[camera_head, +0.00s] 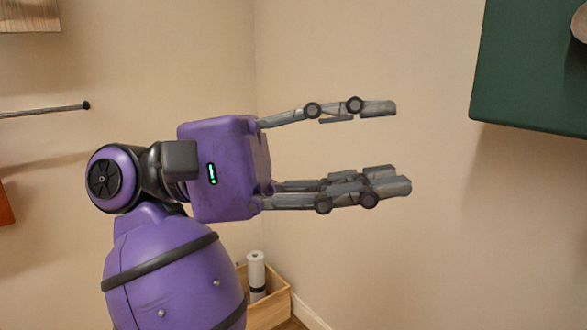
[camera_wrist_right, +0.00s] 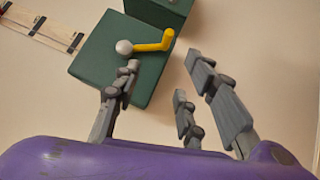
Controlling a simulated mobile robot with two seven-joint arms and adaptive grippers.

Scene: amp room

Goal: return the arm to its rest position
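My right arm (camera_head: 170,270) is purple with black bands and reaches up from the lower left of the head view. Its wrist is bent so the hand points right. My right gripper (camera_head: 395,147) has its grey fingers spread wide, with nothing between them. It also shows open and empty in the right wrist view (camera_wrist_right: 165,75). My left gripper is in neither view.
A dark green box-like block (camera_head: 530,65) is at the upper right, apart from my fingers. The wrist view shows a yellow crank-like piece (camera_wrist_right: 154,45) with a pale round knob there. A wooden crate (camera_head: 270,305) holding a white roll (camera_head: 257,272) stands below. Bare wall lies behind.

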